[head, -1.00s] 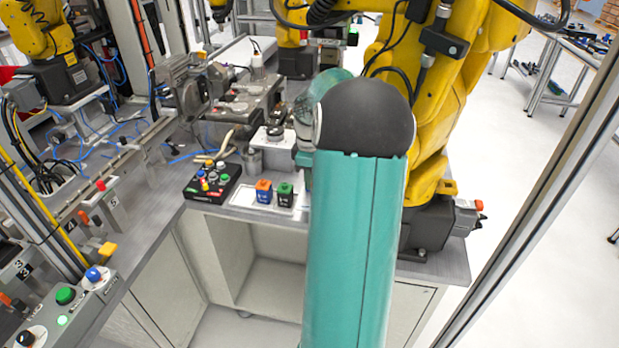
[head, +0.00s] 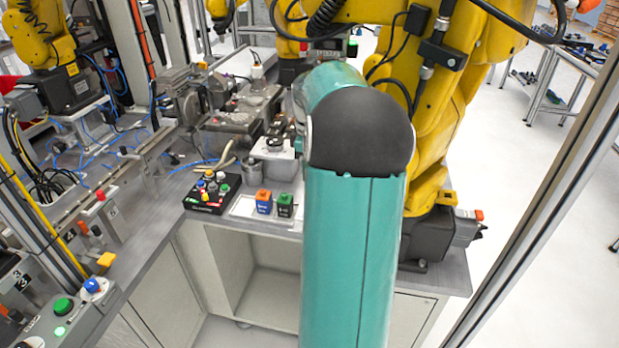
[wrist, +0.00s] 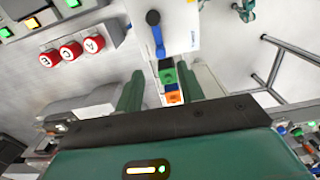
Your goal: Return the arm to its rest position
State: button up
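My arm's teal link and dark joint fill the middle of the head view, and my gripper is hidden there. In the wrist view, my gripper (wrist: 160,82) shows two green fingers set apart, with no object clearly held. A green block (wrist: 167,76) and an orange block (wrist: 172,97) show beyond the fingers in the gap between them. In the head view, an orange-topped blue block (head: 264,201) and a green-topped dark block (head: 285,205) stand upright on a white tray (head: 243,207) on the bench.
A black button box (head: 212,191) stands left of the tray. A yellow industrial arm (head: 440,110) rises close behind and right of my arm. A metal fixture (head: 238,110) stands at the back. A frame post (head: 540,200) runs along the right. Red buttons (wrist: 72,50) show in the wrist view.

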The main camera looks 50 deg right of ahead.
jog(key=shift+r, duration=0.25)
dwell(0.4)
jog(key=w+a+r+m+t+h, duration=0.1)
jog(key=a+r, duration=0.3)
jog(key=a, duration=0.8)
jog(key=w+a+r+m+t+h, duration=0.1)
jog(key=w+a+r, duration=0.15)
jog(key=a, duration=0.95)
jog(key=s+a+m+t+y, duration=0.1)
jog(key=s+a, duration=0.4)
jog(key=a, duration=0.4)
jog(key=s+a+f+m+t+y, duration=0.1)
jog(key=s+a+t, duration=0.1)
jog(key=s+a, duration=0.4)
jog(key=a, duration=0.3)
jog(key=shift+s+a+f+t, duration=0.15)
jog(key=shift+s+a+t, duration=0.15)
jog(key=shift+a, duration=0.1)
jog(key=shift+d+m, duration=0.15)
jog(key=shift+m, duration=0.15)
